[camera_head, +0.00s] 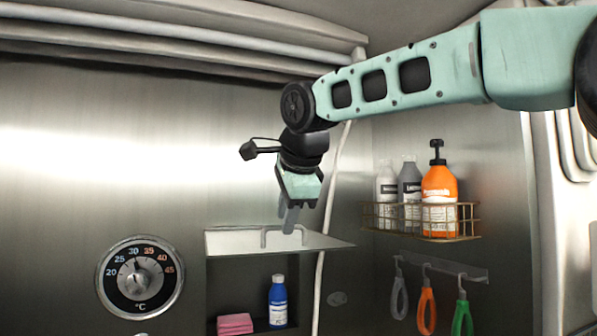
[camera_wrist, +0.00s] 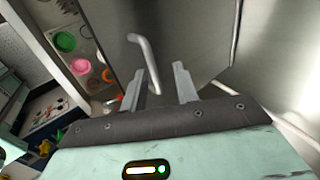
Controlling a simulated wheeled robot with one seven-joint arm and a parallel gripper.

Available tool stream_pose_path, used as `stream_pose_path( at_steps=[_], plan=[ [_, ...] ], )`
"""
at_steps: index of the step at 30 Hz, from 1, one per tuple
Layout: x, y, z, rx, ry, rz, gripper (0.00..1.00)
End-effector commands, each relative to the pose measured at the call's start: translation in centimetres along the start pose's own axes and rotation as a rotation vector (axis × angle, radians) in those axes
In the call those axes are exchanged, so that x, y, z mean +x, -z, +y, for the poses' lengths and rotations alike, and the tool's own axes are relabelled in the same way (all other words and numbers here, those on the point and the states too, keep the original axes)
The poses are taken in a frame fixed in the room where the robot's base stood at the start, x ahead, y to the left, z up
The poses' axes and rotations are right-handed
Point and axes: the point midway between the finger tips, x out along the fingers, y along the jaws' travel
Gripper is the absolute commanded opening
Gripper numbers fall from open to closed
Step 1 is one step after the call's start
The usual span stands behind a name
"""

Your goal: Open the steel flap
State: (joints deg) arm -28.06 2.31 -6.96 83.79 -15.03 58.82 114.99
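The steel flap (camera_head: 330,241) stands swung out from the wall, close to level, above an open recess (camera_head: 241,275). A bent bar handle (camera_head: 265,237) is on its face. My gripper (camera_head: 286,222) is above the flap, fingers pointing down beside the handle. In the wrist view, my gripper (camera_wrist: 161,84) has its fingers apart with a clear gap. The handle (camera_wrist: 144,55) runs toward that gap, near the left finger, in front of the flap's grey face (camera_wrist: 185,35). I cannot tell whether a finger touches the handle or the flap.
The recess holds a blue bottle (camera_head: 278,302) and folded pink cloths (camera_head: 235,324). A round temperature dial (camera_head: 140,278) is to the left. A wire basket (camera_head: 466,222) with several bottles and a hook rail (camera_head: 445,268) are on the right wall. A pale hose (camera_head: 319,285) hangs beside the recess.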

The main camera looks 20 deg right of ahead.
Motion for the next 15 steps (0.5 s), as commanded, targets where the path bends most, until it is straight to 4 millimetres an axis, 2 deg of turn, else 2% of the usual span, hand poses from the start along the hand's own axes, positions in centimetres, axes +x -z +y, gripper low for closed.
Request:
stream_pose_path(
  at_steps=[15],
  plan=[
    [-11.7,0.0,0.1,0.000,0.006,-0.001,0.30]
  ],
)
